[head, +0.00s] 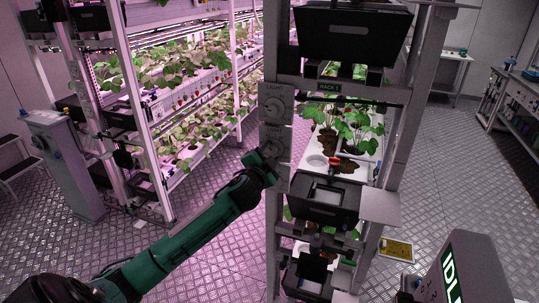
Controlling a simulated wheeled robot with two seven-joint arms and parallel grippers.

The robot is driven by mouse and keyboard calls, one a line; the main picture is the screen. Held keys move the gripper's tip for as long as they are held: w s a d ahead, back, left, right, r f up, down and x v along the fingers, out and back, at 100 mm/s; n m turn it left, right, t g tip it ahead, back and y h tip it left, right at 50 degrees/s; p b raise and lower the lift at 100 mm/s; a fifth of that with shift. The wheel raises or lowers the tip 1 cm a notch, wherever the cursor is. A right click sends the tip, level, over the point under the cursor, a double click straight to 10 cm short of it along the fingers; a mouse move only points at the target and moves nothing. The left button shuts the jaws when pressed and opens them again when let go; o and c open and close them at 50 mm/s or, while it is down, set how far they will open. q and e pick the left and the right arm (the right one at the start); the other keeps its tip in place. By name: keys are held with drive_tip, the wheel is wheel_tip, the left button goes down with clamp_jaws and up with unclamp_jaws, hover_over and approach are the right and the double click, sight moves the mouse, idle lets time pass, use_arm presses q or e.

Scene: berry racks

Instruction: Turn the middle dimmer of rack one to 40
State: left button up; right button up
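Rack one stands in the middle of the head view, marked by its RACK 1 label (329,87). On its left post is a grey panel with round dimmers. The upper dimmer (274,106), under the word LIGHT, is in plain view. A second dimmer (272,147) shows below it, partly behind my gripper; its scale is too small to read. My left gripper (267,163), on a green arm from the lower left, is at the panel by this second dimmer. I cannot tell whether it touches the knob or is open or shut. My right gripper is not in view.
Black bins (322,200) and a white tray with leafy plants (354,130) fill rack one. A second planted rack (190,95) stands at left, beside a grey cabinet (65,165). A grey unit reading IDLE (478,265) is at lower right. The floor at right is mostly clear.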

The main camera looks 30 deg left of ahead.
use_arm(q)
drive_tip(key=shift+s+d+f+b, duration=0.15)
drive_tip(key=shift+s+b, duration=0.15)
drive_tip(key=shift+s, duration=0.2)
drive_tip(key=b+v, duration=0.4)
drive_tip(key=v, duration=0.8)
drive_tip(key=shift+s, duration=0.45)
